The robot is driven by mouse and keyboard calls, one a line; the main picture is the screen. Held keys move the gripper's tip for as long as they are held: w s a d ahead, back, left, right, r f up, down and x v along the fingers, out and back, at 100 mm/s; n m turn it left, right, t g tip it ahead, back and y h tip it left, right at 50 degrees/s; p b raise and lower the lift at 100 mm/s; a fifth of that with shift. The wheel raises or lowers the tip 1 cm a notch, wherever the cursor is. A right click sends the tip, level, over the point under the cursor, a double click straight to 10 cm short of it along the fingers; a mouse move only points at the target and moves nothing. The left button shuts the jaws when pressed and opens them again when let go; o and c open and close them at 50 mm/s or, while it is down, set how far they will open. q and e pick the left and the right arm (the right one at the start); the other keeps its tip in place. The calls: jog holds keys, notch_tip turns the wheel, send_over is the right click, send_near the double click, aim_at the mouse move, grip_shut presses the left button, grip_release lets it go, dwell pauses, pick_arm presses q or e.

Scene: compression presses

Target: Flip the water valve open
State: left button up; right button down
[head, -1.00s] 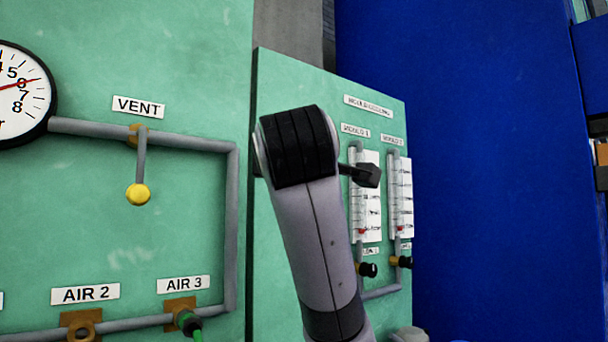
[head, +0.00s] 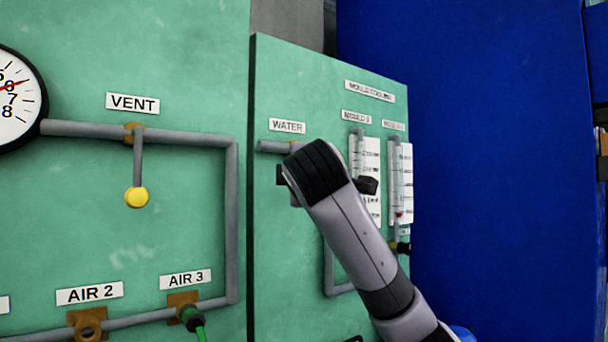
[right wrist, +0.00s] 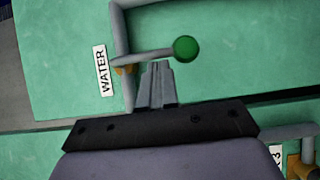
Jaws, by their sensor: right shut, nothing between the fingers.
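The WATER label (head: 287,126) sits on the right green panel, above a short grey pipe (head: 272,147). The valve's lever is hidden behind my right arm in the head view. In the right wrist view, the water valve lever (right wrist: 148,56) with its green ball knob (right wrist: 186,49) stands square to the pipe, pointing away from the WATER label. My right gripper (right wrist: 157,66) is shut and empty. Its fingertips are beside the lever's shaft, between the brass pivot and the knob; I cannot tell whether they touch. My left gripper is not in view.
The VENT lever with its yellow knob (head: 137,197) hangs on the left panel, above the AIR 3 fitting (head: 188,312). Flow gauges (head: 400,180) stand right of my arm. A blue wall (head: 480,170) fills the right side.

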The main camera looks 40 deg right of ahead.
jog(key=shift+d+n, duration=0.3)
dwell(0.5)
jog(key=shift+d+f+n+t, duration=0.15)
jog(key=shift+d+n+t, duration=0.05)
jog(key=shift+n+t, duration=0.1)
jog(key=d+r+n+t+y+p, duration=0.1)
jog(key=d+n+t+y, duration=0.2)
jog(key=n, duration=0.8)
jog(key=s+d+r+n+t+y+p, duration=0.1)
jog(key=d+r+n+t+y+p, duration=0.1)
jog(key=d+n+t+y, duration=0.2)
jog(key=d+n+t, duration=0.1)
jog(key=n+t, duration=0.2)
jog(key=n, duration=0.3)
jog(key=shift+d+r+n+p, duration=0.2)
jog(key=shift+n+p, duration=0.1)
jog(key=shift+n, duration=0.1)
jog(key=shift+r, duration=0.1)
